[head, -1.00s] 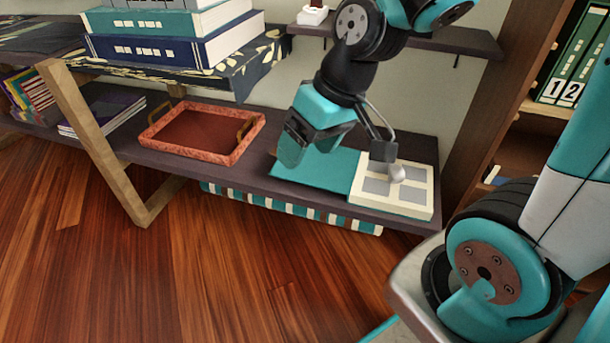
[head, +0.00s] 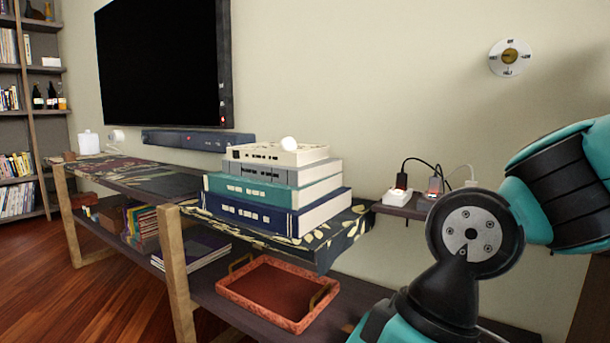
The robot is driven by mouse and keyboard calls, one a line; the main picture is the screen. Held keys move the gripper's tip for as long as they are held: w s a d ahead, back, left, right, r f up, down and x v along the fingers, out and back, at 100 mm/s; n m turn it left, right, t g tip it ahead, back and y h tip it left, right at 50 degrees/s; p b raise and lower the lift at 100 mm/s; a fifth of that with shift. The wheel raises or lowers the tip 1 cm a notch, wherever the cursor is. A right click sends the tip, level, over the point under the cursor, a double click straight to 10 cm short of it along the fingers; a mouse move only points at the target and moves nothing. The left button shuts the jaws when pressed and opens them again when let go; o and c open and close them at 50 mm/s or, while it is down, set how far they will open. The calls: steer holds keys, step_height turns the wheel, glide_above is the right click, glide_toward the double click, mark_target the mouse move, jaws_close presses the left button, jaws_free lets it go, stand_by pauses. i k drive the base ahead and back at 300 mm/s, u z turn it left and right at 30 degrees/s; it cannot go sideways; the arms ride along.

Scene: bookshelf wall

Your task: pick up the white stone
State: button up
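A small white rounded object (head: 289,143), which looks like a stone, sits on top of a stack of books. The top book (head: 275,155) under it is cream coloured. My gripper is below the picture's lower edge, so its fingers and anything in them are hidden. Only my black and teal arm links show at the right and lower right, to the right of the stack and apart from it.
The stack stands on a dark patterned shelf (head: 330,243). A red tray (head: 262,318) lies on the lower shelf. A small shelf (head: 405,208) with plugs and cables is right of the stack. A television (head: 160,65) and a soundbar (head: 190,139) are behind. Wooden floor (head: 50,290) is clear at left.

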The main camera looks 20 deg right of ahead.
mark_target(287, 144)
steer(key=u, duration=0.45)
steer(key=i, duration=0.85)
steer(key=z, duration=0.3)
